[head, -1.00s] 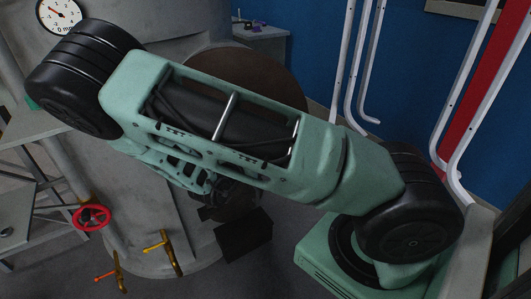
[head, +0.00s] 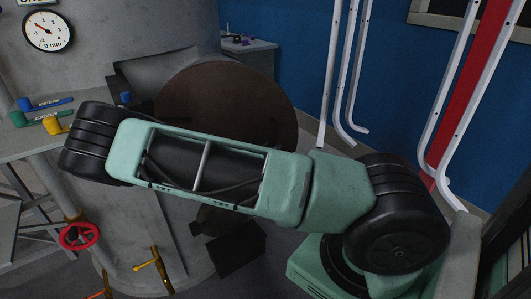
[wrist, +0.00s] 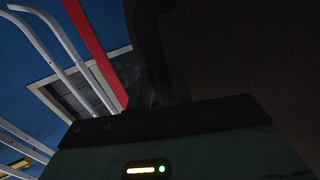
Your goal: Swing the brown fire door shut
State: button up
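The brown fire door (head: 235,92) is a large round disc on the front of the grey boiler (head: 95,60). It stands swung out from the boiler, and part of a recessed dark opening (head: 150,72) shows to its left. My arm crosses in front of its lower part. My gripper is hidden in the head view. In the wrist view, my gripper's body (wrist: 150,135) fills the bottom, with a dark shape like a finger above it. A very dark brown surface, probably the door, fills the right side. Contact with it cannot be told.
A bench (head: 30,140) with coloured handled items stands at the left. A red valve wheel (head: 79,236) and a yellow-handled lever (head: 155,268) are low on the boiler. White pipes (head: 345,80) run along the blue wall at right. A small grey table (head: 250,48) is behind.

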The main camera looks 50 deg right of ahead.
grip_shut()
jog(key=w+d+b, duration=0.3)
jog(key=w+d, duration=0.4)
jog(key=d, duration=0.1)
jog(key=shift+w, duration=0.3)
jog(key=o, duration=0.7)
grip_release()
jog(key=shift+s, duration=0.1)
jog(key=s+a+b, duration=0.1)
jog(key=a, duration=0.4)
jog(key=s+a+b, duration=0.1)
jog(key=a, duration=0.5)
jog(key=s+a+b, duration=0.1)
jog(key=a, duration=0.5)
jog(key=shift+a, duration=0.1)
